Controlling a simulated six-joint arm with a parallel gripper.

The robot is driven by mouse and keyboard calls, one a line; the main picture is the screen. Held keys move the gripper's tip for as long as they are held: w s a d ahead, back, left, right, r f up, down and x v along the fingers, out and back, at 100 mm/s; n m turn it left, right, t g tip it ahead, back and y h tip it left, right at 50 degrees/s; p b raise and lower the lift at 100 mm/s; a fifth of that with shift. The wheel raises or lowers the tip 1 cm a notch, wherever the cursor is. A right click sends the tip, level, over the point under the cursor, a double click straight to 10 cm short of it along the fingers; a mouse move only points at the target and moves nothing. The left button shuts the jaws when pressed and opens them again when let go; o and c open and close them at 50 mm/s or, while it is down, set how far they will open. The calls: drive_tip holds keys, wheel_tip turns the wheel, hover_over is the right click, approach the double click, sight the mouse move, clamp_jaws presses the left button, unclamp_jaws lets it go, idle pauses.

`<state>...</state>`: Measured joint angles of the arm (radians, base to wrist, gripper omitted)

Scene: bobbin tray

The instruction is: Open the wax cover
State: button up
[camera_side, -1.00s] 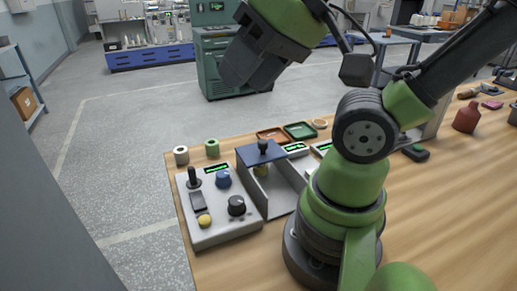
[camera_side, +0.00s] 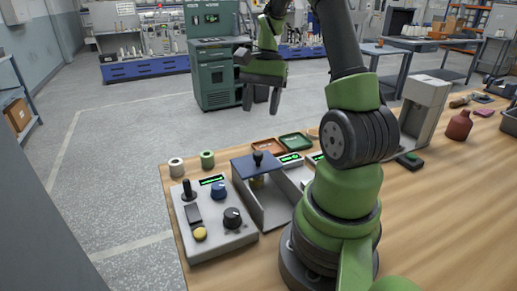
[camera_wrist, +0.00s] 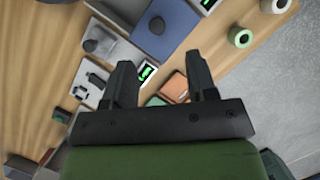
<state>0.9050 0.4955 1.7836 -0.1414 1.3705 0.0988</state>
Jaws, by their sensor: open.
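The cover is most likely the flat blue lid (camera_side: 243,169) with a black knob (camera_side: 258,159), lying level on top of a grey open-sided box (camera_side: 277,207). Something yellowish shows partly under the lid; the rest is hidden. In the wrist view the blue lid (camera_wrist: 178,27) and its knob (camera_wrist: 157,25) lie beyond my fingertips. My gripper (camera_side: 261,103) is open and empty, pointing down well above the far side of the bench, apart from the lid. Both spread fingers show in the wrist view (camera_wrist: 161,66).
A control panel (camera_side: 238,243) with knobs and a lever adjoins the box on the left. A white spool (camera_side: 176,168) and a green spool (camera_side: 207,159) stand behind it. An orange tray (camera_side: 264,146) and a green tray (camera_side: 296,141) lie behind the lid. Air above the lid is clear.

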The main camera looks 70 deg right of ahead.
sight(258, 153)
drive_tip(key=shift+m, duration=0.3)
drive_tip(key=x, duration=1)
drive_tip(key=shift+s+d+f, duration=0.25)
drive_tip(key=shift+d+f, duration=0.05)
drive_tip(key=shift+f, duration=0.15)
clamp_jaws()
